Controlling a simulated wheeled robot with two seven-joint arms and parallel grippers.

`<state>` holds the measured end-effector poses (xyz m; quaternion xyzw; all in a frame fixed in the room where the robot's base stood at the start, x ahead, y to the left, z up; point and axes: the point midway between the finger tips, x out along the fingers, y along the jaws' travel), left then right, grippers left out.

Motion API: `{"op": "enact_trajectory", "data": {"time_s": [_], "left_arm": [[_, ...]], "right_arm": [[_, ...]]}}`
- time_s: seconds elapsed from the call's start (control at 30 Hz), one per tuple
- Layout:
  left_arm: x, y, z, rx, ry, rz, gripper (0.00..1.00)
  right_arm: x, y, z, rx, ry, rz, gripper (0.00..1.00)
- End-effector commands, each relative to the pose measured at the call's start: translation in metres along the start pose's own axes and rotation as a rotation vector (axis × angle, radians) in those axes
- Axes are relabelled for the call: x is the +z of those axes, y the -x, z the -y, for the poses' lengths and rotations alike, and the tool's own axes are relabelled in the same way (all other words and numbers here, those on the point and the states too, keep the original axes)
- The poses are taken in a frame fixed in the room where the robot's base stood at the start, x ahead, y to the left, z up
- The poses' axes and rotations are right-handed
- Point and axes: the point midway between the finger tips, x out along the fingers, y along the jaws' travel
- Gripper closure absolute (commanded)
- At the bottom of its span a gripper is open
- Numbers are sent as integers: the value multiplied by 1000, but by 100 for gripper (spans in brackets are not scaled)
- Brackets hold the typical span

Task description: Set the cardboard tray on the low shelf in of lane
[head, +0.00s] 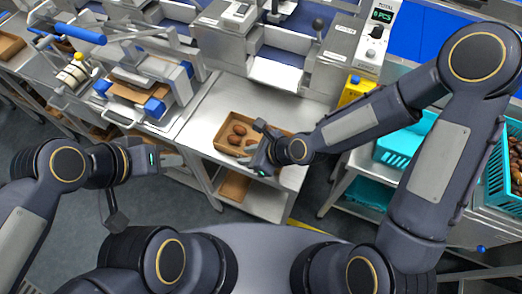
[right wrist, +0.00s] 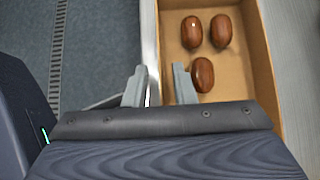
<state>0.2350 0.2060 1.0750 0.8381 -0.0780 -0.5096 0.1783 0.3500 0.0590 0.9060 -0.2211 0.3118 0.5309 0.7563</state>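The cardboard tray (head: 228,149) stands on the metal worktop, with three brown dates (head: 238,130) in it. My right gripper (head: 251,152) is at the tray's near right side. In the right wrist view, its two fingers (right wrist: 159,88) are apart, with the tray's side wall (right wrist: 153,45) between them; contact cannot be told. My left gripper (head: 176,160) is left of the tray, by the worktop's left edge, and appears empty. Its finger gap cannot be made out. The low shelf (head: 268,204) is under the worktop, partly hidden by my right gripper.
A brown cardboard piece (head: 235,186) lies on the low shelf. A grey machine (head: 275,70) stands behind the tray, with a counter display (head: 382,16) at its right. Blue-green crates (head: 405,140) stand at right. A press with blue parts (head: 150,85) is at left.

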Motion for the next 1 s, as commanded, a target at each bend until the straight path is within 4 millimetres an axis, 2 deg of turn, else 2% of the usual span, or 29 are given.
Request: {"op": "enact_trajectory", "data": {"time_s": [0.3, 0.5, 0.7, 1.0], "left_arm": [[-2, 4, -2, 0, 0, 1, 72], [-6, 12, -5, 0, 0, 0, 72], [-8, 15, -7, 0, 0, 0, 72], [-8, 16, -7, 0, 0, 0, 72]], "right_arm": [[0, 69, 3, -8, -6, 1, 76], [1, 100, 2, -6, -6, 1, 76], [0, 114, 1, -2, -3, 0, 76], [-1, 117, 1, -3, 6, -4, 76]]}}
